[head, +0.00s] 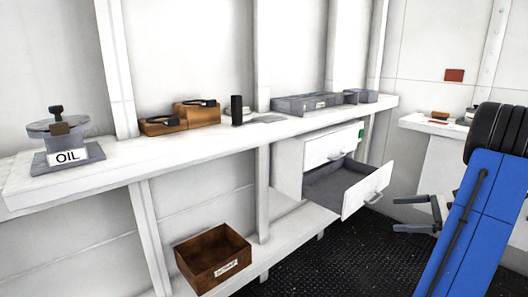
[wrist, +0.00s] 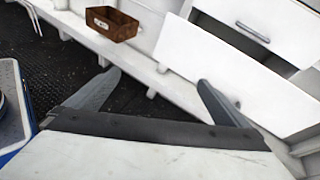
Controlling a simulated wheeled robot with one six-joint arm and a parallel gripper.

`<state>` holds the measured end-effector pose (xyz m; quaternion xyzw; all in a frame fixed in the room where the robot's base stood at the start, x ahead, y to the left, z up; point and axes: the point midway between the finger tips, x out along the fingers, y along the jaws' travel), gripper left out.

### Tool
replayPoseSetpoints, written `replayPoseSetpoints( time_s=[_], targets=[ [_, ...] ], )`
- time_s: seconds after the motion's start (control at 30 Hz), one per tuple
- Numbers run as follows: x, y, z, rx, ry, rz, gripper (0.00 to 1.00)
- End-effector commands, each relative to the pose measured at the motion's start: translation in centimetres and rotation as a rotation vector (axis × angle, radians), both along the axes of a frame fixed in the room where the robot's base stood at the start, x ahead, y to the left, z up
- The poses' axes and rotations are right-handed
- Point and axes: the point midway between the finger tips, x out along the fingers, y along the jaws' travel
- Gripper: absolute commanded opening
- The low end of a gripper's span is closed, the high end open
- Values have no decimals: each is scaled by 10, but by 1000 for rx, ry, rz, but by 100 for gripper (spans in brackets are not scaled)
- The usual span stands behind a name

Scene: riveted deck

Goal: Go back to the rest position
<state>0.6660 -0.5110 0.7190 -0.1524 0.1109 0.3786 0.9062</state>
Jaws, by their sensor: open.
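My gripper (head: 408,214) is at the right of the head view, beside the pulled-out drawer (head: 350,196) and apart from it. Its two fingers stand apart with nothing between them. In the wrist view my gripper (wrist: 158,95) also shows open and empty, its fingers spread to either side. My blue arm (head: 470,220) fills the right side of the head view and hides part of what is behind it.
The white drawer unit (head: 290,170) hangs under the long white shelf (head: 190,146), its lower drawer open. A labelled brown wooden box (head: 213,258) stands on the lower ledge; it also shows in the wrist view (wrist: 112,24). An oil stand (head: 66,150) is far left. Dark floor (head: 330,262) is clear.

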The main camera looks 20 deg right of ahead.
Motion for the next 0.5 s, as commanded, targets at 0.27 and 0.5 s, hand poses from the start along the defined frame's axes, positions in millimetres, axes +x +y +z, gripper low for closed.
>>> replayPoseSetpoints(
  time_s=[0.27,0.5],
  targets=[
    [23,125,27,-250,39,265,100],
    [16,219,40,-476,37,488,100]
  ],
)
